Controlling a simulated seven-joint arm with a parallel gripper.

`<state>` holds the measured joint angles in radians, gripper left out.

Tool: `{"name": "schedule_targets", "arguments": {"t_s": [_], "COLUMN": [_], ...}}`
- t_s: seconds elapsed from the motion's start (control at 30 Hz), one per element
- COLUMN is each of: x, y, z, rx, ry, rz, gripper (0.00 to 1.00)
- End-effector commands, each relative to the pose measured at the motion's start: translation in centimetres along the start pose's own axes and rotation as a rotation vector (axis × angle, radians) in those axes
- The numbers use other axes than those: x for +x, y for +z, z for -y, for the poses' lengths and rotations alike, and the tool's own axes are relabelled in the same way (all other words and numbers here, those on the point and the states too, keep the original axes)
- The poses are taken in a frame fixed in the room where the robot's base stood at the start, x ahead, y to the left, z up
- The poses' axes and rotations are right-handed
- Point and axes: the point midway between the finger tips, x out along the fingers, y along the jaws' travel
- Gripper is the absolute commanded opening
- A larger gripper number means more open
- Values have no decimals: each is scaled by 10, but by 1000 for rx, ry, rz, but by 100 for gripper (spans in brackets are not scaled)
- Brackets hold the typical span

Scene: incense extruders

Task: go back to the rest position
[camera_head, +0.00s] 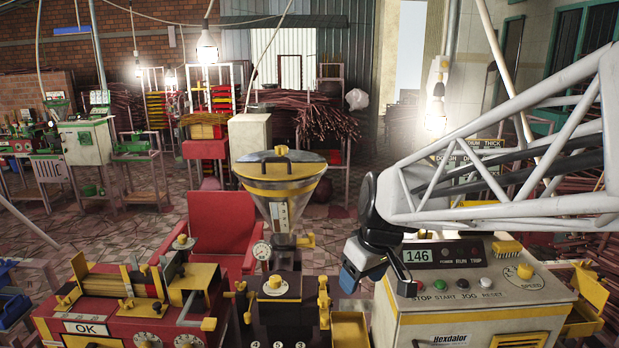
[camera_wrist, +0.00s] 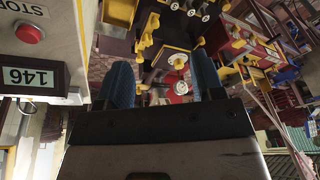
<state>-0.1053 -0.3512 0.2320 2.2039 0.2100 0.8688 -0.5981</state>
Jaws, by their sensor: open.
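My gripper (camera_head: 352,281) hangs at the end of my white truss arm, just left of the control box with the green 146 display (camera_head: 418,256). In the wrist view my gripper's two blue fingers (camera_wrist: 162,88) stand apart with nothing held between them. Beyond the gap the wrist view shows the yellow and dark extruder parts, a dial gauge (camera_wrist: 182,88) and a red surface. The extruder hopper (camera_head: 281,190), with its yellow lid, stands left of my gripper and apart from it in the head view.
The control box has red, green and other buttons (camera_head: 436,286) and a yellow speed knob (camera_head: 525,271). A red and yellow machine (camera_head: 130,300) with an OK plate stands at front left. A red chair (camera_head: 222,225) is behind. A yellow tray (camera_head: 349,328) sits below my gripper.

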Motion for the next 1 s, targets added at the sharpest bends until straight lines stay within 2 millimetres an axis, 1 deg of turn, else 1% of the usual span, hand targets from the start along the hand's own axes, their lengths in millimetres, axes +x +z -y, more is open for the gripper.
{"name": "schedule_targets", "arguments": {"t_s": [0.03,0.3,0.5,0.6,0.7,0.8,0.9,1.0], "x": [-7,-30,-40,-42,-42,-42,-42,-42], "y": [15,92,147,170,187,197,202,204], "z": [2,13,24,30,33,36,37,37], "rx": [35,250,408,474,527,560,577,581], "ry": [13,84,139,163,181,194,199,200], "rz": [-1,9,9,7,5,3,3,3], "gripper": [62,62,62,62,62,62,62,62]}}
